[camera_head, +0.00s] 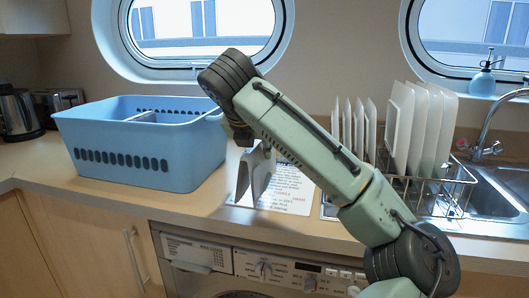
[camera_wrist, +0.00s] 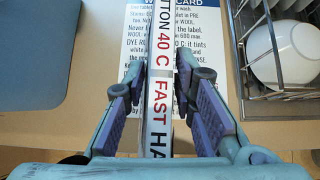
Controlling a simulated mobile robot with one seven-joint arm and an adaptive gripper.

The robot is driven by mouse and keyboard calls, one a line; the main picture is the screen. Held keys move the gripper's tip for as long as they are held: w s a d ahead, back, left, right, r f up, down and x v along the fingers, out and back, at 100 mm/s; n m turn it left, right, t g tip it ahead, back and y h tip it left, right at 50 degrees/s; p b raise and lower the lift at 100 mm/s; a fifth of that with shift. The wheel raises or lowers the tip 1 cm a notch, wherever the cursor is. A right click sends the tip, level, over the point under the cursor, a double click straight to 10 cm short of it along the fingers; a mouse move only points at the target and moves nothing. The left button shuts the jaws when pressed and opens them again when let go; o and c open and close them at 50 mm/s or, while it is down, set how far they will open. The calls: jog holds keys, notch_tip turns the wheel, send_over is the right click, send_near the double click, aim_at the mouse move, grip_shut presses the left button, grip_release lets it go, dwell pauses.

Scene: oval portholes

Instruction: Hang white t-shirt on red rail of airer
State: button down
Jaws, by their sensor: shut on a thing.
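My gripper (camera_wrist: 160,85) is shut on a thin pale printed piece (camera_wrist: 160,60), which runs between the fingers in the wrist view and reads "40 C FAST" in red. In the head view, a light grey folded piece (camera_head: 262,175) hangs below my gripper (camera_head: 243,140), over the counter; it seems to be the same piece. I cannot make out a white t-shirt in either view. No airer or red rail shows.
A blue basket (camera_head: 140,112) stands left on the counter. A printed wash card (camera_head: 292,190) lies flat under the gripper. A dish rack (camera_head: 428,185) with plates and the sink (camera_head: 500,185) are at right. A washing machine (camera_head: 265,268) is below. A kettle (camera_head: 17,112) stands far left.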

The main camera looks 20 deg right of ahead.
jog(key=shift+w+d+f, duration=0.2)
jog(key=shift+w+d, duration=0.75)
jog(key=shift+d, duration=0.15)
jog(key=shift+f+p, duration=0.45)
jog(key=shift+f, duration=1.25)
jog(key=c, duration=1.3)
grip_release()
jog(key=shift+f, duration=0.1)
jog(key=b+v, duration=0.1)
jog(key=v, duration=1.1)
